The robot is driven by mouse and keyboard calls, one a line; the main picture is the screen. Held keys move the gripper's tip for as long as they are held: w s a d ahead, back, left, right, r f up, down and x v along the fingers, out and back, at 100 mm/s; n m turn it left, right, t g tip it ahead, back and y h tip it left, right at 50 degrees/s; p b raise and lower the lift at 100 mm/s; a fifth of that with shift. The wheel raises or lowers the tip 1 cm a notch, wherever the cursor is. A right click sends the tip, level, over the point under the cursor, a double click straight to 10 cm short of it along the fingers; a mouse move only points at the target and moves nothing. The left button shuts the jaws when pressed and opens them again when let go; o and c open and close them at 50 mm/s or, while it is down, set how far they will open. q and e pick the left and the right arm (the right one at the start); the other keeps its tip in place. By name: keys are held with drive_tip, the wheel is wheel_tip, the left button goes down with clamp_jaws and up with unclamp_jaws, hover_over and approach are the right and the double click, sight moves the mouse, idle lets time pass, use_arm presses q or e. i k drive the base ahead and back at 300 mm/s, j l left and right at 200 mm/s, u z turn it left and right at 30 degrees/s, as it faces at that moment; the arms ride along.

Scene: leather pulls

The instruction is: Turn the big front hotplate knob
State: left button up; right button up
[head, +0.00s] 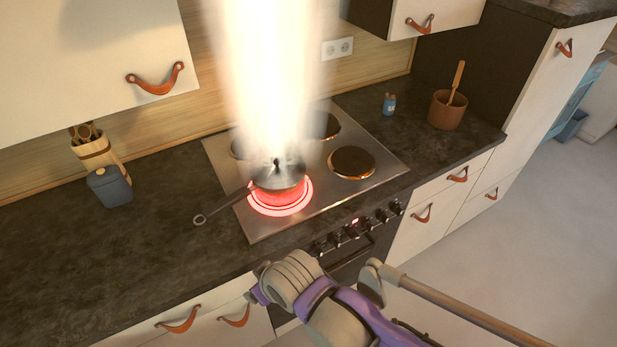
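The row of dark hotplate knobs (351,231) runs along the stove's front edge, with a small red lit spot above its middle. The knobs are too small to tell which is the big front one or how they are turned. The front left hotplate (283,206) glows red, with a dark pan (277,177) on it. A bright white-orange plume (265,70) rises from the pan. A purple and grey arm of mine is in front of the oven, just below the knobs. My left gripper is not in view.
The pan's handle (222,206) points left over the counter. A blue-grey jar (109,187) and a utensil holder (100,155) stand left. A brown pot (446,110) and small blue bottle (389,104) stand right. The oven handle (352,259) sits below the knobs. The floor at right is clear.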

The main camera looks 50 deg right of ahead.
sight(352, 233)
drive_tip(key=z, duration=2.25)
